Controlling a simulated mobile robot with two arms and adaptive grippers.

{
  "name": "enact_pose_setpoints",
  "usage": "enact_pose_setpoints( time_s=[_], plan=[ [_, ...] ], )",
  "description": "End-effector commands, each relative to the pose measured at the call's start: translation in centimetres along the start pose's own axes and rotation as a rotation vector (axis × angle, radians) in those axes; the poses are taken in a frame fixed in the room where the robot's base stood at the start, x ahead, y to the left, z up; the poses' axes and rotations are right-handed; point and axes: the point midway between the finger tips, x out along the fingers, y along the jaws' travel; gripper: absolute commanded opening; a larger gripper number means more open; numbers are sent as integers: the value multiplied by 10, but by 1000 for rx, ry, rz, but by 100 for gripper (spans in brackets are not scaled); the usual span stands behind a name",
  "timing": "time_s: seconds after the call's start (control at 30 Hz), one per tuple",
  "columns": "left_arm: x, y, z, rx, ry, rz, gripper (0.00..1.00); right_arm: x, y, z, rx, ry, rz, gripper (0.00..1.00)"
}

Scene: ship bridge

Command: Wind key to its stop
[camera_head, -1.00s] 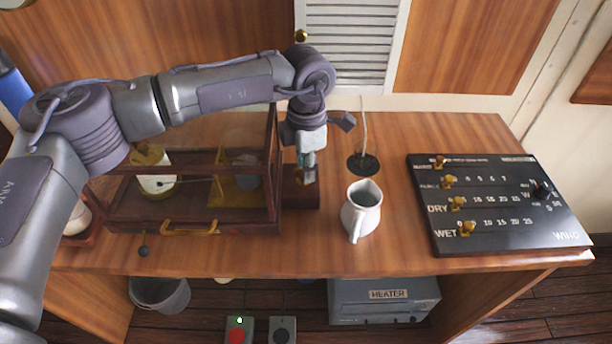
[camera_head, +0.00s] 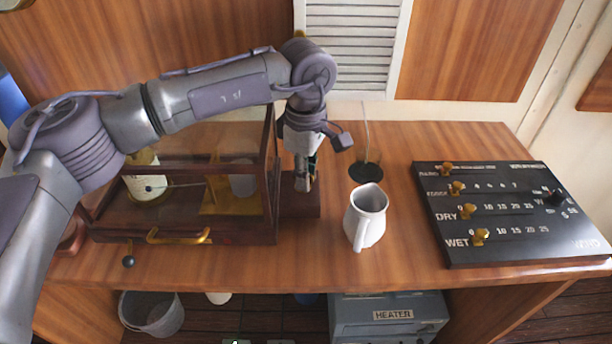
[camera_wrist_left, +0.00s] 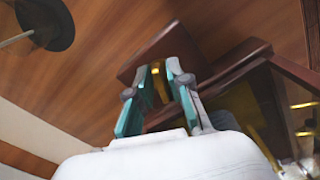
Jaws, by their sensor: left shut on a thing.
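A glass-sided wooden instrument case (camera_head: 180,232) stands on the left of the desk, with a drum and a pen arm inside. A small dark wooden block (camera_head: 306,207) adjoins its right side. My left gripper (camera_head: 303,184) points down over this block. In the left wrist view, my left gripper (camera_wrist_left: 163,68) is shut on a small brass piece, seemingly the key (camera_wrist_left: 159,84), just above the block (camera_wrist_left: 172,48). The fingers hide much of the key, so its turn angle and stop cannot be read. My right gripper is not in view.
A white jug (camera_head: 367,218) stands close to the right of the block. Behind it, a cord rises from a dark round base (camera_head: 366,173). A black slider panel (camera_head: 515,212) lies at the right. The desk front is mostly clear.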

Motion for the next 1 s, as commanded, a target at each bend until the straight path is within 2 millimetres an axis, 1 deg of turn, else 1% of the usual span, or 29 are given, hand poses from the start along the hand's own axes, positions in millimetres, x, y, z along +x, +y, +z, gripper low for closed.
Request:
enact_pose_setpoints(
  time_s=[0.2, 0.57, 0.6, 0.67, 0.7, 0.73, 1.0],
  plan=[
    [0, 0, -1, 32, 1, 1, 0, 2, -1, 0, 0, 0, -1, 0],
    [-1, 0, -1, 34, 0, 1, 0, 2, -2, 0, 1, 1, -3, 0],
    [-1, 0, -1, 34, 0, 1, 22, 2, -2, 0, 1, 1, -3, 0],
    [-1, 0, -1, 34, 0, 1, 32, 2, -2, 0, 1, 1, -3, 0],
    [-1, 0, 0, 34, 0, 1, 38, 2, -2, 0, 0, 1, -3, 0],
    [-1, 0, 0, 34, 0, 1, 41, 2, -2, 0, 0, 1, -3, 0],
    [-1, 0, 0, 34, 0, 1, 41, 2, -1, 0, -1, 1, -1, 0]
  ],
)
